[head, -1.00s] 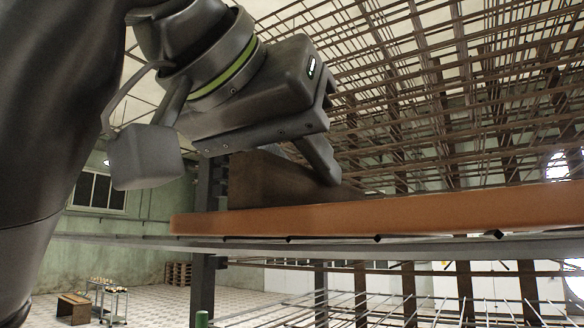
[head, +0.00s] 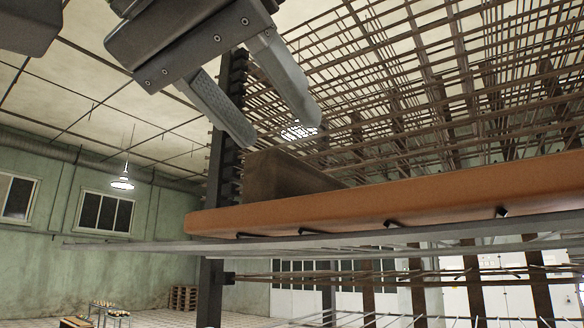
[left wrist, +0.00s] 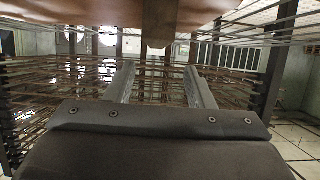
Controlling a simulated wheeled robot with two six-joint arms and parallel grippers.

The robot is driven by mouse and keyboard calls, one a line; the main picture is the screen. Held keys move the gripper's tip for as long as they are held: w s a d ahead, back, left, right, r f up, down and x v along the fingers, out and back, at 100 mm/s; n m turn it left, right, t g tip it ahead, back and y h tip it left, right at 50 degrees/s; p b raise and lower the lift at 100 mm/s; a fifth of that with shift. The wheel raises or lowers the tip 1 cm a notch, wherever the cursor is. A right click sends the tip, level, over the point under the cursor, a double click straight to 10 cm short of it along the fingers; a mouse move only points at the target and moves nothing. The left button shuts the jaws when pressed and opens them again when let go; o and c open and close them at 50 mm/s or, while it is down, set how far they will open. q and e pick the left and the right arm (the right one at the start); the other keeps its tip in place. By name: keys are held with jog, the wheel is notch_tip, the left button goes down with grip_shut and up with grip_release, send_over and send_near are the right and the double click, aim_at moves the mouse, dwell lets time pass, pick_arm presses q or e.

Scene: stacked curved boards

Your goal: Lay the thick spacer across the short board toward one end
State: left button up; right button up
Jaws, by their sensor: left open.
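The thick spacer (head: 285,175) is a dark brown block lying on top of the orange-brown short board (head: 330,212), near the board's left end. It appears to run across the board; its far end is hard to see. My left gripper (head: 280,128) is open and empty, raised above the spacer and apart from it. In the left wrist view, the open fingers (left wrist: 160,68) have nothing between them. The board (left wrist: 90,10) fills the top there, with the brown spacer (left wrist: 160,28) showing beyond the fingers. My right gripper is out of view.
The board rests on a grey wire rack shelf (head: 130,248). A tall frame with many dark bars (head: 420,90) stands behind and above it. Open room lies left of the board's end; a small trolley (head: 108,312) stands far off on the floor.

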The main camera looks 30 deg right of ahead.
pick_arm(q)
jog(key=v, duration=0.4)
jog(key=shift+s+a+r+b, duration=0.15)
jog(key=shift+b, duration=0.25)
